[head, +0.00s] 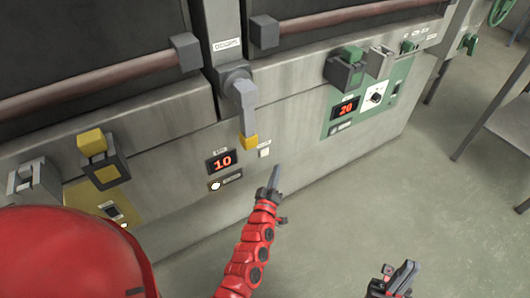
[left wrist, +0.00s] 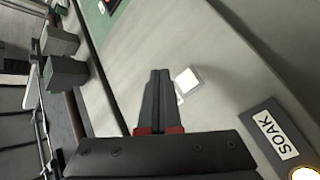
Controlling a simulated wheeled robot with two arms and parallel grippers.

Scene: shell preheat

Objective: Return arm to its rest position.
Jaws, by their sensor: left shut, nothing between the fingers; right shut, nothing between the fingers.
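My left gripper (head: 275,170) is at the end of my red arm, in front of the grey oven's lower panel. It is shut and empty, and its tip is near a small pale square button (head: 265,152). In the left wrist view the shut fingers (left wrist: 158,75) lie beside the white button (left wrist: 188,80); I cannot tell whether they touch the panel. My right gripper (head: 402,270) is at the bottom right of the head view, over the floor, shut and empty.
The panel has a red display (head: 221,161) reading 10 and a grey lever (head: 240,98) with a yellow tip. A yellow-panel switch (head: 103,158) is at left. A green panel (head: 374,98) with a display reading 20 is at right. The floor (head: 350,215) is clear; a metal table (head: 510,122) stands far right.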

